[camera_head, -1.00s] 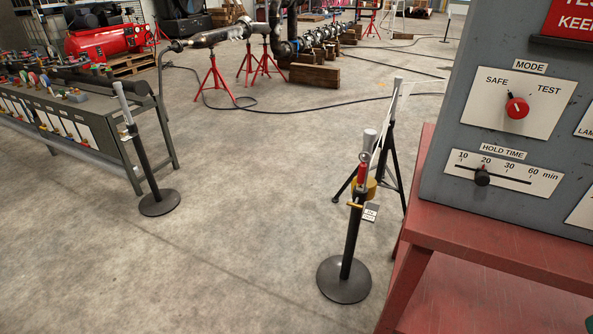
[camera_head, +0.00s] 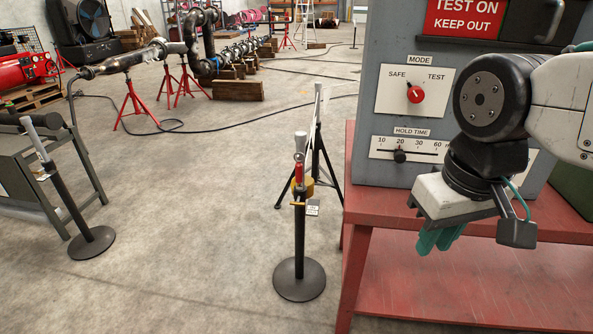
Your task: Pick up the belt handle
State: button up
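A black stanchion post (camera_head: 299,240) on a round base stands upright at the centre. Its top carries a grey cylinder (camera_head: 300,142), a red piece (camera_head: 299,172) below it, a yellow-brown collar and a small hanging tag (camera_head: 313,207). Which of these is the belt handle is too small to tell. A second post (camera_head: 70,195) with a pale grey top stands at the left. My gripper (camera_head: 438,239), with teal fingers, hangs at the right in front of the red bench, apart from both posts. Its fingers overlap from this angle, so their gap is unclear. I see nothing held.
A red bench (camera_head: 470,215) with a grey control panel (camera_head: 375,75) fills the right side. A black tripod stand (camera_head: 322,165) stands just behind the centre post. A grey table (camera_head: 30,170) is at the left. Concrete floor between the posts is clear; a hose lies farther back.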

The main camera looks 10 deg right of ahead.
aim_at(298, 166)
jog(key=k, duration=0.6)
jog(key=u, duration=0.65)
jog(key=i, duration=0.65)
jog(key=u, duration=0.4)
jog(key=i, duration=1.35)
jog(key=z, duration=1.35)
jog(key=i, duration=0.45)
jog(key=z, duration=1.95)
jog(key=k, duration=1.15)
